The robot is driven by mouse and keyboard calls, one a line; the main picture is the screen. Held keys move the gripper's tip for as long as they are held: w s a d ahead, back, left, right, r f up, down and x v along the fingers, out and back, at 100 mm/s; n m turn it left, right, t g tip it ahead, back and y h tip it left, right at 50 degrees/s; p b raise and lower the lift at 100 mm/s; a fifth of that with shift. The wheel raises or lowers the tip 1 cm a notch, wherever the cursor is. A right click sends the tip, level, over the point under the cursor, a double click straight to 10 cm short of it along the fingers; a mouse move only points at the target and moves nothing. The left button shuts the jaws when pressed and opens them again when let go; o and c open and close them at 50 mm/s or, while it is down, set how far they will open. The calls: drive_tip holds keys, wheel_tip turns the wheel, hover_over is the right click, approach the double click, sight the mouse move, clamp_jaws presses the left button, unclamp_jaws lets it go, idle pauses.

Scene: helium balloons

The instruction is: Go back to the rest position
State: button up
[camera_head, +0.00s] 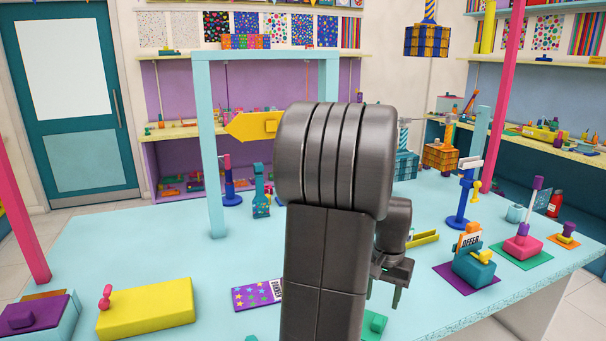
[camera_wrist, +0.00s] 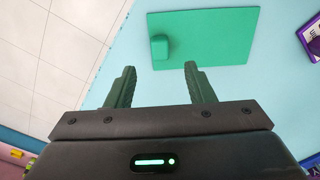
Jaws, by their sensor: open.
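My gripper (camera_head: 390,283) hangs over the light blue table (camera_head: 110,245), just right of my dark arm, which fills the middle of the head view. In the wrist view my gripper (camera_wrist: 158,85) has its two fingers spread apart with nothing between them. A green mat (camera_wrist: 215,40) with a small green block (camera_wrist: 159,47) lies on the table beyond the fingertips. In the head view a green piece (camera_head: 375,325) shows partly behind my arm.
A yellow box (camera_head: 147,308) stands at the front left and a purple starry card (camera_head: 257,295) lies beside my arm. A teal block with an offer sign (camera_head: 473,268), a pink block (camera_head: 523,246) and a blue stand (camera_head: 459,222) are at right. A light blue frame (camera_head: 209,150) rises behind.

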sight(378, 319)
wheel_tip(378, 319, down, 8)
drive_tip(key=shift+f, duration=0.25)
drive_tip(key=shift+r+p, duration=0.45)
drive_tip(key=shift+f, duration=0.2)
drive_tip(key=shift+f+b, duration=0.25)
drive_tip(key=shift+b, duration=0.15)
wheel_tip(378, 319, up, 13)
wheel_tip(378, 319, down, 12)
drive_tip(key=shift+f, duration=0.1)
drive_tip(key=shift+f+p, duration=0.2)
drive_tip(key=shift+p, duration=0.15)
wheel_tip(378, 319, up, 12)
drive_tip(key=p, duration=0.9)
drive_tip(key=shift+r, duration=0.25)
